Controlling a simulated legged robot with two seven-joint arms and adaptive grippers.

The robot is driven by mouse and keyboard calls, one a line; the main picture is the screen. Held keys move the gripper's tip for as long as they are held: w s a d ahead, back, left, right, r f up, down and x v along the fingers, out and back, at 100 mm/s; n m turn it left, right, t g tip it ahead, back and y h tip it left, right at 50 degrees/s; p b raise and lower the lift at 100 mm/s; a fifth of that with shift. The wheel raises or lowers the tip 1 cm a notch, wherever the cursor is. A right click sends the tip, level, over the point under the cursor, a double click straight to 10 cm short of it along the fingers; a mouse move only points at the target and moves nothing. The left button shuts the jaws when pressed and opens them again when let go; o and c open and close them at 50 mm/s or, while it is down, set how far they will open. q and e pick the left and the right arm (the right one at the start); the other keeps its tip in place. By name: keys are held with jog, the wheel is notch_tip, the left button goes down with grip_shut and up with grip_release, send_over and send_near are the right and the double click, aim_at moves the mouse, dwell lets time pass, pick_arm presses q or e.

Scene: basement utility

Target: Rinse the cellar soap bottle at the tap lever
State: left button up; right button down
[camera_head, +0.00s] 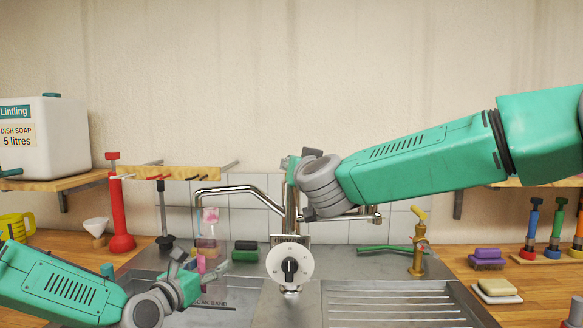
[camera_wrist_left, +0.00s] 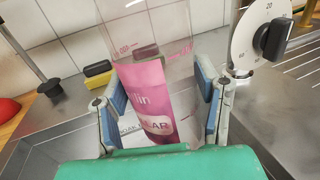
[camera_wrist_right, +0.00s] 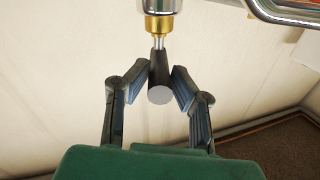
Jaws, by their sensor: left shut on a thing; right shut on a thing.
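The soap bottle (camera_head: 207,238) is clear with a pink label. In the head view it stands below the end of the left-hand spout (camera_head: 238,190), partly hidden by my left gripper (camera_head: 190,275). In the left wrist view the bottle (camera_wrist_left: 155,90) is between the blue pads of my left gripper (camera_wrist_left: 160,105), which is shut on it. The tap lever (camera_wrist_right: 158,75) is a black handle on a brass and chrome stem. My right gripper (camera_wrist_right: 157,88) is shut on it, a finger at each side. In the head view my right gripper (camera_head: 300,170) covers the lever. I cannot make out running water.
A white dial (camera_head: 289,263) stands at the sink front, right of the bottle. A dark green sponge (camera_head: 245,251) lies behind. A red plunger (camera_head: 120,215) stands left. The ribbed drainboard (camera_head: 395,305) is clear.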

dwell(0.3)
jog(key=c, duration=1.4)
grip_release()
jog(key=shift+w+f, duration=0.1)
jog(key=v, duration=1.2)
jog(key=shift+d+f, duration=0.1)
